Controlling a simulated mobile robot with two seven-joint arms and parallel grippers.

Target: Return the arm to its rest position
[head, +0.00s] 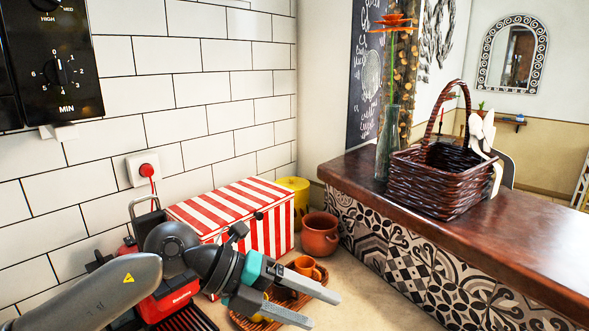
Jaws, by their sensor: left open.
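My left arm (105,290) comes in from the lower left and reaches across the counter to the right. My left gripper (324,311) is open, its two grey fingers apart and pointing to the lower right. Nothing shows between the fingertips. My right gripper is not in view.
A red coffee machine (168,301) stands behind my arm. A red-and-white striped box (240,212), a yellow canister (298,190) and a terracotta pot (320,237) stand behind the gripper. Right of it the counter (375,300) is clear. A wicker basket (440,182) sits on the raised ledge.

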